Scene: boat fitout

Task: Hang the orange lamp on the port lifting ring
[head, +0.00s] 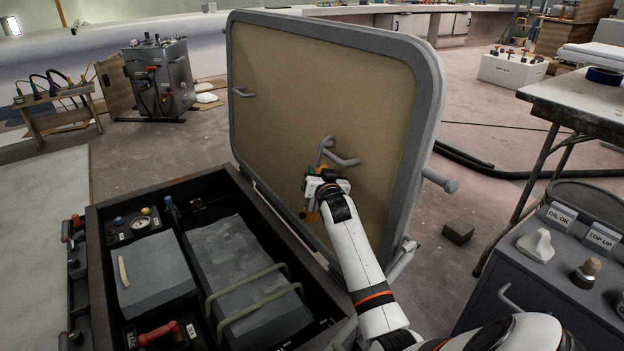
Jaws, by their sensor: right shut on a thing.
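The open hatch lid (290,95) stands upright, its tan inner face toward me. A grey bent bar or ring (343,160) sticks out of its lower middle, and a smaller grey ring-like fitting (243,92) is at its upper left. I cannot tell for sure which is the port lifting ring. My right gripper (316,188) is in front of the lid, just below the bent bar, shut on a small orange thing, likely the orange lamp (312,216). The gripper hides most of it. I cannot tell whether it touches the bar. My left gripper is out of view.
Below the lid is an open dark box (110,208) with grey blocks, a gauge and green hoop handles. A grey cabinet (540,285) with labelled tags stands at lower right, a table (560,92) behind it. A small brown block (458,233) lies on the floor.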

